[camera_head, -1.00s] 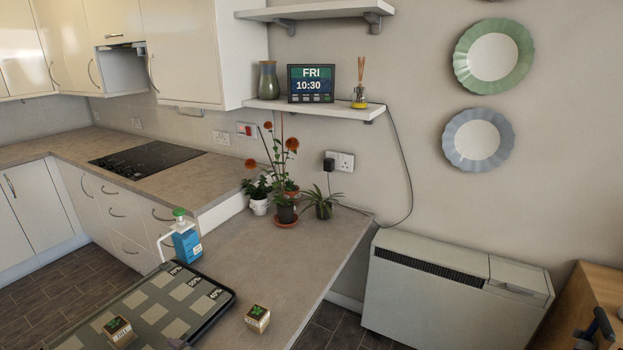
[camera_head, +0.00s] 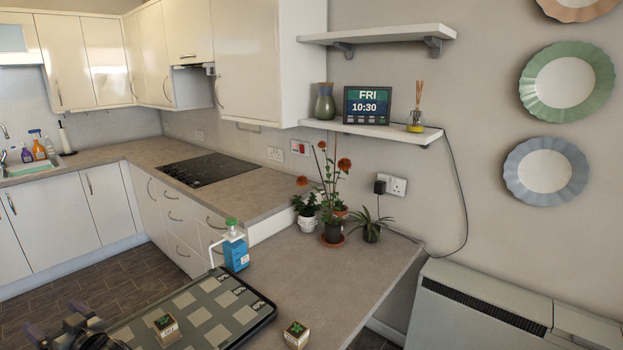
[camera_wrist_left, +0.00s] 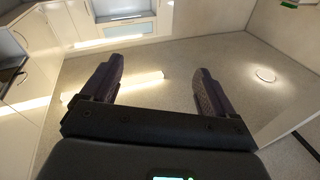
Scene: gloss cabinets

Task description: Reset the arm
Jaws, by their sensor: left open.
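My left gripper (camera_head: 85,335) shows at the lower left edge of the head view, at the left of the black tray (camera_head: 262,304). In the left wrist view its two dark fingers (camera_wrist_left: 157,85) stand wide apart with nothing between them. That view looks out past the fingers at pale cabinets and a pale, bare surface. The rest of my left arm is cut off by the head view's lower edge. My right gripper is in neither view.
Potted plants (camera_head: 333,231) stand at the counter's back. A grey heater (camera_head: 480,312) stands right of the counter.

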